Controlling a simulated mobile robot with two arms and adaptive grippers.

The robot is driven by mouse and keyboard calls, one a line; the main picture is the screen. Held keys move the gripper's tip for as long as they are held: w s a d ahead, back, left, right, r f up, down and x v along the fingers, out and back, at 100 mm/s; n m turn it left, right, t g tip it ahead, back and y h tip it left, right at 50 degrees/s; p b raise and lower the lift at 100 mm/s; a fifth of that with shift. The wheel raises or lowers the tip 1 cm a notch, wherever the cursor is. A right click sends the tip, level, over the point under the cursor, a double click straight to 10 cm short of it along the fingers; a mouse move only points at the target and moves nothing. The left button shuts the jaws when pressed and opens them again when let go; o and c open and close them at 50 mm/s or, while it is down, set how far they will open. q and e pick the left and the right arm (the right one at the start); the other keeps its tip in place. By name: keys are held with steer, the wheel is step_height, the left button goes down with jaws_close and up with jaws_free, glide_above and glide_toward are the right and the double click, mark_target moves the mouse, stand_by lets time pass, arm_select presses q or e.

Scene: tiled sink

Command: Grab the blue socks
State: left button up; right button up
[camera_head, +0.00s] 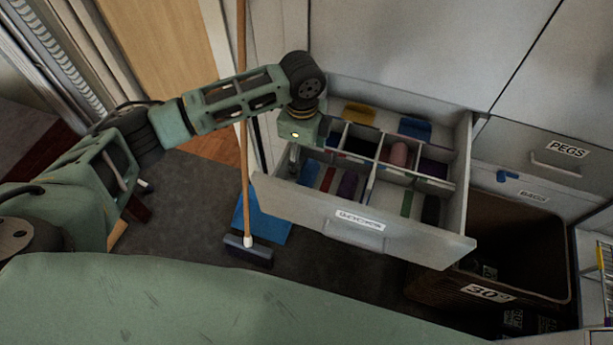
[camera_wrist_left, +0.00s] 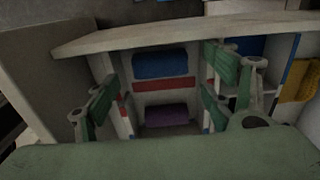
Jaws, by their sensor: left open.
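A rolled blue item, which looks like the blue socks (camera_head: 309,172), lies in the front left compartment of the open drawer (camera_head: 300,203). In the left wrist view the blue socks (camera_wrist_left: 160,65) lie beyond a red item (camera_wrist_left: 163,85) and a purple item (camera_wrist_left: 166,115). My left gripper (camera_head: 303,157) is over the drawer's left end, pointing down. In the left wrist view its fingers (camera_wrist_left: 160,100) are spread apart on either side of this compartment, with nothing held. Contact with the drawer cannot be told. My right gripper is not in view.
Dividers split the drawer; other compartments hold a pink roll (camera_head: 399,154), a second blue item (camera_head: 414,128) and a yellow item (camera_head: 359,113). A broom (camera_head: 246,195) stands left of the drawer. A brown basket (camera_head: 515,240) is at the right.

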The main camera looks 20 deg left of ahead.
mark_target(306, 170)
arm_select(q)
steer(key=f, duration=0.4)
steer(key=d+f, duration=0.1)
steer(key=f, duration=0.2)
steer(key=shift+c, duration=0.4)
steer(key=shift+a, duration=0.1)
steer(key=c, duration=0.8)
steer(key=shift+c, duration=0.2)
